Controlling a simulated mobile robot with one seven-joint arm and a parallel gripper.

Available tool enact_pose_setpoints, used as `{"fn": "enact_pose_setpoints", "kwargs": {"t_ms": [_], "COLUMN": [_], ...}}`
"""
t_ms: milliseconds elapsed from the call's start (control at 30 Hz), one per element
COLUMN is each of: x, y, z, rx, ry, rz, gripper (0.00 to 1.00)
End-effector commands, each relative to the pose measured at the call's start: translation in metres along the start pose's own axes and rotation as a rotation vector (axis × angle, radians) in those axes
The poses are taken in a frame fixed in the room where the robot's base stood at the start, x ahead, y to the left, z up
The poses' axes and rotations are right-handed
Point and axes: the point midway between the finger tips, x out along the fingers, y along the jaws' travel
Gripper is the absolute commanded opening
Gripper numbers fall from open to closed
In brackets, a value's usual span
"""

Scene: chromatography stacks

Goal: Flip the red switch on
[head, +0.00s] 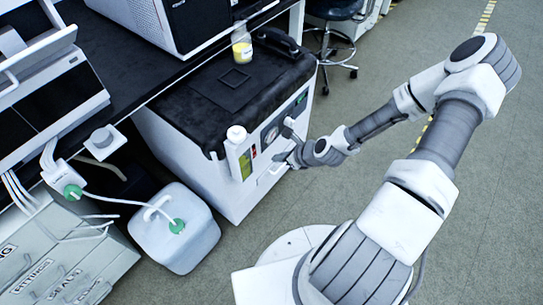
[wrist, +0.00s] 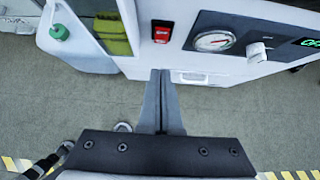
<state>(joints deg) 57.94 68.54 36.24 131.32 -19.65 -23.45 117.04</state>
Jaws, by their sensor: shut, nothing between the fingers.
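The red switch (wrist: 161,33) is a small rocker on the white front panel of the machine, left of a round pressure gauge (wrist: 214,40). It also shows as a small red spot in the head view (head: 254,153). I cannot tell its rocker position. My gripper (wrist: 161,73) is shut and empty. Its fingertips appear just below the switch in the wrist view, apart from it in the picture. In the head view my gripper (head: 284,157) is close to the machine's front (head: 222,197), right of the switch.
A knob (wrist: 259,51) and a green-lit display (wrist: 310,42) lie right of the gauge. A bottle in a holder (head: 238,150) projects left of the switch. A white canister (head: 185,245) stands on the floor at left. Open floor lies to the right.

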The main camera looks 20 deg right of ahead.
Motion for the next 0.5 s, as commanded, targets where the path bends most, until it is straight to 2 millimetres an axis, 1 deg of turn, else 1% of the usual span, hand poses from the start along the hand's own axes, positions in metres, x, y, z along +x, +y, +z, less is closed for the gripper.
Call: {"fn": "enact_pose_setpoints", "kwargs": {"t_ms": [33,200,333,500], "x": [-0.011,-0.028,-0.033,-0.033], "y": [-0.001,0.0,0.0,0.001], "z": [0.002,0.002,0.002,0.002], "rx": [0.002,0.001,0.0,0.0], "ry": [0.0,0.0,0.0,0.001], "rz": [-0.001,-0.001,0.0,0.001], "gripper": [0.0,0.0,0.0,0.0]}}
